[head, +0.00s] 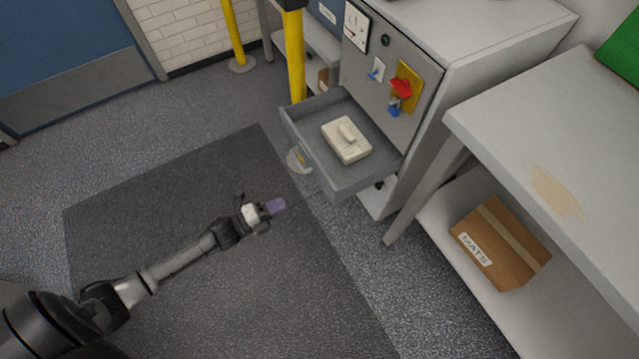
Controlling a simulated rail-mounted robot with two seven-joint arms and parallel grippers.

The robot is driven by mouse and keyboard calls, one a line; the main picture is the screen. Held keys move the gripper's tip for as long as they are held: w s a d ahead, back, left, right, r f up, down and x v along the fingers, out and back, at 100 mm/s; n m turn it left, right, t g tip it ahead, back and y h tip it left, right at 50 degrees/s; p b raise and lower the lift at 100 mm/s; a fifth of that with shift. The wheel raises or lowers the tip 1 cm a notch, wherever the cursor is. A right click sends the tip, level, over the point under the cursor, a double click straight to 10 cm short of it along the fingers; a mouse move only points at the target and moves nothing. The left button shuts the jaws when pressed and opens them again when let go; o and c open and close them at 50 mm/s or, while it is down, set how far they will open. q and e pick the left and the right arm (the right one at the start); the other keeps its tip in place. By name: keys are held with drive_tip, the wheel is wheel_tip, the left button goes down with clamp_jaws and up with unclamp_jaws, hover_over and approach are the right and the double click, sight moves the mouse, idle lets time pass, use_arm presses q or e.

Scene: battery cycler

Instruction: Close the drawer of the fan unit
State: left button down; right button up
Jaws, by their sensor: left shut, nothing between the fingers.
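The fan unit (457,75) is a grey cabinet at the upper right, with a gauge, a red handle on a yellow plate and blue parts on its front. Its drawer (318,176) stands pulled out low on that front. A cream block-like item (346,140) lies inside the drawer. My right gripper is not in view.
A light workbench (540,130) stands to the right, with a cardboard box (499,243) marked MATS on its lower shelf. Yellow posts (233,30) stand behind the drawer. A dark mat (170,215) covers open floor left of it.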

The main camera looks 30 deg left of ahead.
sight(328, 181)
use_arm(q)
drive_tip(key=b+x, duration=0.5)
drive_tip(key=x, duration=0.8)
drive_tip(key=shift+w+d, duration=0.15)
drive_tip(key=shift+w, duration=0.25)
drive_tip(key=shift+w, duration=0.1)
